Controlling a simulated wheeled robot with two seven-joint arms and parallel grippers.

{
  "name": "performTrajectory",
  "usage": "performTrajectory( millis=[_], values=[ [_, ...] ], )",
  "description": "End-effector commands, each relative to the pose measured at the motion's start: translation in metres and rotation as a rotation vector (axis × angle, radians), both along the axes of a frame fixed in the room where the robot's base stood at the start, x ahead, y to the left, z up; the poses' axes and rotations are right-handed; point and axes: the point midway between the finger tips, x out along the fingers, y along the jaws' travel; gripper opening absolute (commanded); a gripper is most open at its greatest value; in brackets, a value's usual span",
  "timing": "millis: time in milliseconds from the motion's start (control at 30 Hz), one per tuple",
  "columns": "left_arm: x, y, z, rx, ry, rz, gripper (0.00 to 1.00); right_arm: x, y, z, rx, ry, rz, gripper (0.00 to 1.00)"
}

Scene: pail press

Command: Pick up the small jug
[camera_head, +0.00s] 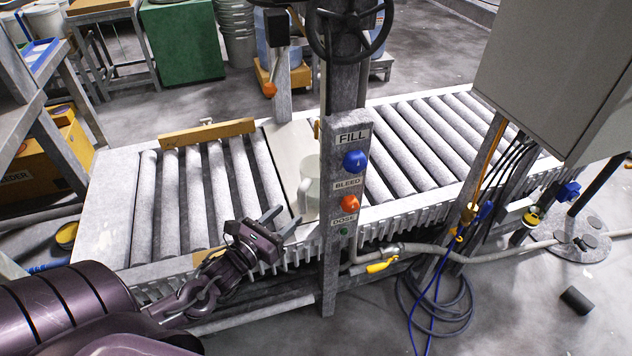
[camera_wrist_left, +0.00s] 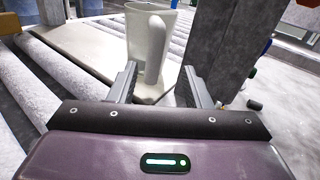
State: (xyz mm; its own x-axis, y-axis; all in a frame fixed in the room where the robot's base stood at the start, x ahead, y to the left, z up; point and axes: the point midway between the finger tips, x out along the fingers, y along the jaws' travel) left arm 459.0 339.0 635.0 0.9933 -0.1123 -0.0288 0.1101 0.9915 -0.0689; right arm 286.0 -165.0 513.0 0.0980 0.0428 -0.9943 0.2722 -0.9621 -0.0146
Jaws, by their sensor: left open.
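The small jug (camera_head: 309,187) is pale and stands upright on a flat plate in the roller conveyor, just left of the grey control post, which hides part of it in the head view. In the left wrist view the jug (camera_wrist_left: 147,45) stands ahead, between the lines of the fingers, its handle facing me. My left gripper (camera_head: 287,219) is open and empty, at the conveyor's near edge, left of and nearer than the jug. Its two fingers (camera_wrist_left: 158,84) point toward the jug. I cannot tell whether they touch it. My right gripper is not in view.
The control post (camera_head: 345,200) with labelled knobs rises close to the right of the jug, a handwheel (camera_head: 349,30) above. Rollers (camera_head: 195,190) lie left of the plate. A yellow-handled valve (camera_head: 382,265) and a hose sit below right. A grey cabinet (camera_head: 560,70) hangs at right.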

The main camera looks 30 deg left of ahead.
Motion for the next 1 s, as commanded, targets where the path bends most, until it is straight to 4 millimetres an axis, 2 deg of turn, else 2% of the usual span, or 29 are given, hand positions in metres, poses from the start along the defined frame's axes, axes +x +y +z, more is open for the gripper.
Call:
performTrajectory(
  millis=[167, 500, 700, 1000],
  values=[
    [0.006, 0.002, 0.003, 0.081, -0.043, -0.02, 0.44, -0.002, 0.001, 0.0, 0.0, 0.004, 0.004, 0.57],
    [0.046, 0.001, 0.002, 0.077, -0.043, -0.018, 0.44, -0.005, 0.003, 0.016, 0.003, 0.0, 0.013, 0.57],
    [0.072, 0.0, 0.001, 0.075, -0.042, -0.019, 0.44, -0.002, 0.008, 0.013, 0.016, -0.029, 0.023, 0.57],
    [0.077, -0.002, 0.001, 0.076, -0.037, -0.02, 0.44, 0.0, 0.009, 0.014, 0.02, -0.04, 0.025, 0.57]
  ],
)
